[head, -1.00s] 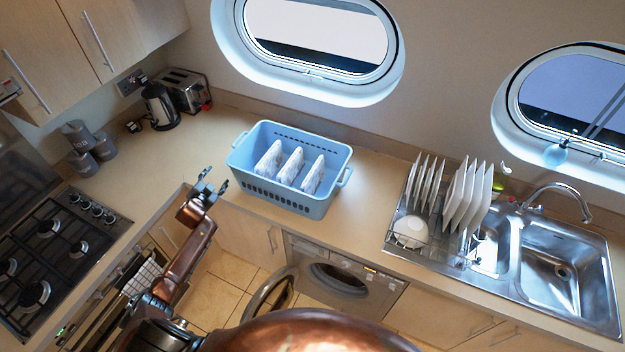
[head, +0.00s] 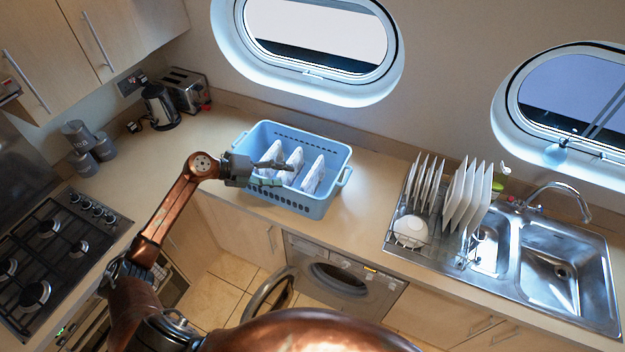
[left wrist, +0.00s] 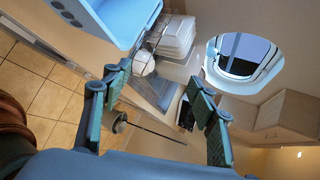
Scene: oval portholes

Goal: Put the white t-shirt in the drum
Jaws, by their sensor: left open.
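Three folded white cloth items stand in the blue basket (head: 318,206) on the counter: a left one (head: 271,155), a middle one (head: 294,163) and a right one (head: 313,174). I cannot tell which is the t-shirt. My left gripper (head: 284,174) is open, reaching from the left over the basket's left part, close to the left and middle items. It shows open and empty in the left wrist view (left wrist: 158,80), with the basket's blue side (left wrist: 125,22) at upper left. The washing machine (head: 375,292) is under the counter, its round drum opening (head: 338,279) partly visible. My right gripper is not visible.
The washer's round door (head: 268,300) stands open to the left. A dish rack with plates (head: 462,200) and a sink (head: 560,265) are on the right. A kettle (head: 160,105), toaster (head: 187,90) and hob (head: 50,250) are left. Counter left of the basket is partly clear.

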